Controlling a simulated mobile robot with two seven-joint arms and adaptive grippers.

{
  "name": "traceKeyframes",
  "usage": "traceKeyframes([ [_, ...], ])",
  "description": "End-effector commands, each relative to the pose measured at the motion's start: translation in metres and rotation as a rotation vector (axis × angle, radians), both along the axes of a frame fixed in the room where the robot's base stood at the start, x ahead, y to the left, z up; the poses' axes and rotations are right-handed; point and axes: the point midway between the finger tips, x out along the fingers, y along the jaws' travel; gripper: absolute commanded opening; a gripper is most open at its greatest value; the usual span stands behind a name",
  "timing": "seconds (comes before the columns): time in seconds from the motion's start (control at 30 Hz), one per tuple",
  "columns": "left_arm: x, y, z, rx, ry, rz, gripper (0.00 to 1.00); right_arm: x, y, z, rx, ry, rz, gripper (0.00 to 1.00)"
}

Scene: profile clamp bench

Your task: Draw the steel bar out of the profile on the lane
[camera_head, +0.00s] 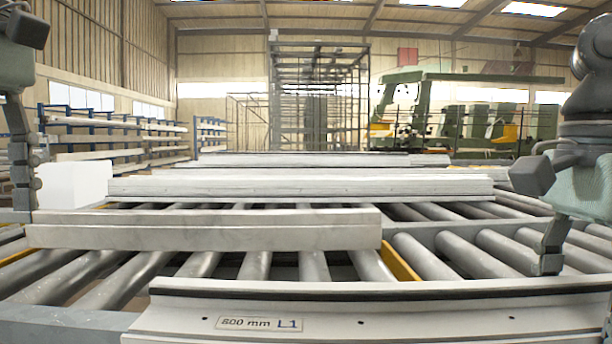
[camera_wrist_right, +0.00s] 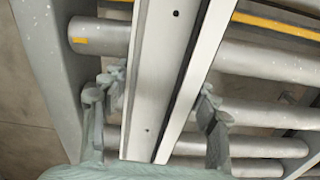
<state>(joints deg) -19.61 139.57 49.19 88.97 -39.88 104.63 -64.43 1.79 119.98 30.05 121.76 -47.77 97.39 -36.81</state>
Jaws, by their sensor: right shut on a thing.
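A long pale profile labelled "800 mm L1" (camera_head: 400,318) lies across the rollers at the front, with a dark lengthwise slot. It also shows in the right wrist view (camera_wrist_right: 160,75). My right gripper (camera_wrist_right: 160,98) is shut on this profile, one finger on each side. In the head view a finger of my right gripper (camera_head: 552,258) reaches down behind the profile's right part. My left gripper (camera_head: 22,185) points down at the left edge, near the left end of a pale beam (camera_head: 210,232); its jaw state is unclear. I cannot make out a separate steel bar.
More long pale profiles (camera_head: 300,186) lie farther back across the grey rollers (camera_head: 470,255). Yellow strips (camera_head: 398,262) run between rollers. A white box (camera_head: 75,185) stands at the left. Racks and a green machine stand far behind. Bare rollers lie right of the pale beam.

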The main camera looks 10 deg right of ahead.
Motion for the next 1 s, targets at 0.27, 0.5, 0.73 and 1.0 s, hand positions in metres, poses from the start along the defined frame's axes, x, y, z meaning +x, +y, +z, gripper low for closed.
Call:
traceKeyframes([
  [0.27, -0.003, -0.008, 0.0, 0.041, -0.026, 0.003, 0.5, 0.0, 0.0, 0.0, 0.001, 0.0, 0.0, 0.0],
  [0.5, -0.003, -0.007, -0.005, 0.039, -0.023, 0.002, 0.5, 0.0, 0.001, 0.0, 0.002, 0.001, 0.001, 0.0],
  [0.73, -0.003, -0.007, -0.04, 0.037, -0.02, 0.001, 0.5, 0.0, 0.001, 0.0, 0.002, 0.001, 0.001, 0.0],
  [1.0, -0.003, -0.007, -0.09, 0.037, -0.02, 0.001, 0.5, 0.0, 0.001, 0.0, 0.002, 0.001, 0.001, 0.0],
])
